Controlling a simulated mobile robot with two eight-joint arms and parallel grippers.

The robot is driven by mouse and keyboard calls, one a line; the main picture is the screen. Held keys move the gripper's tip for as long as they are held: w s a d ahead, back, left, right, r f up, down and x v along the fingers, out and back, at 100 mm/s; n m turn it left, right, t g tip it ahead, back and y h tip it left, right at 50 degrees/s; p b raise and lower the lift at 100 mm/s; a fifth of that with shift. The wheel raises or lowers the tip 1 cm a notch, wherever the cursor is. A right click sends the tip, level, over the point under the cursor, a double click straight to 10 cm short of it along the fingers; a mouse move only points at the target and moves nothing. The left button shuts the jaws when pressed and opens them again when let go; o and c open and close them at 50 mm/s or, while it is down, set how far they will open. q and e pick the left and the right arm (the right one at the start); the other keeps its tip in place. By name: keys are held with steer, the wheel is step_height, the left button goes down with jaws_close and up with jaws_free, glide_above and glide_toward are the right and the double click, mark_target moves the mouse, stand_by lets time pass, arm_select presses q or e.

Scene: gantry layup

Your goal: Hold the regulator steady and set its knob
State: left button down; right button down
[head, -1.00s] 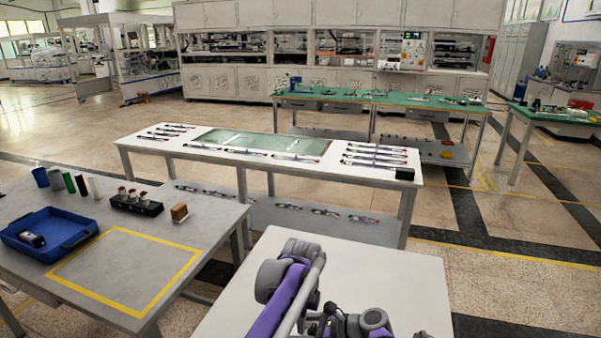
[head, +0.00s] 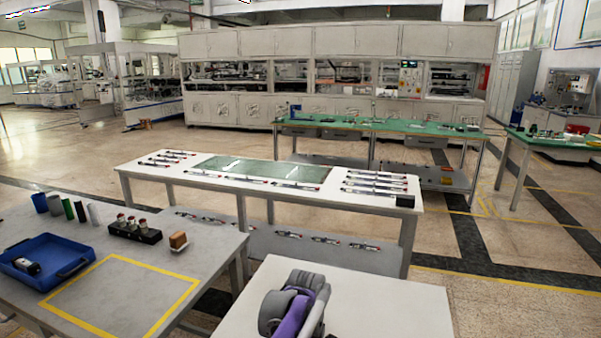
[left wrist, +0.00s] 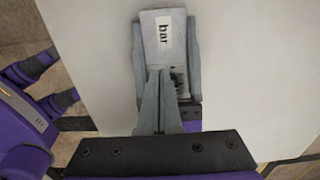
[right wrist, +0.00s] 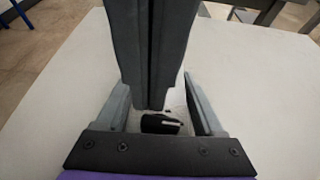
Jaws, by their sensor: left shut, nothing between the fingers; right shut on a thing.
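The regulator (left wrist: 164,33), a pale block with a "bar" label, shows in the left wrist view between the two grey fingers of my right gripper (left wrist: 166,60). My right gripper (right wrist: 160,103) is shut on the regulator in the right wrist view, one finger on each side. A black knob with a white mark (right wrist: 160,125) shows between those fingers. My left gripper (left wrist: 160,72) is shut and empty. Its closed fingertips reach over the regulator, close to the knob; I cannot tell whether they touch. They hide much of the regulator in the right wrist view.
A bare white table (head: 395,305) lies under my arms. A white bench with rods (head: 300,198) stands beyond.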

arm_select(q)
steer(key=shift+d, duration=0.15)
arm_select(e)
steer(key=shift+f, duration=0.1)
arm_select(q)
steer(key=shift+w+d, duration=0.2)
steer(key=shift+w, duration=0.5)
stand_by(0.6)
steer(key=shift+w+a, duration=0.1)
steer(key=shift+a, duration=0.05)
steer(key=shift+w+a, duration=0.15)
step_height(320, 180, up, 6)
stand_by(0.7)
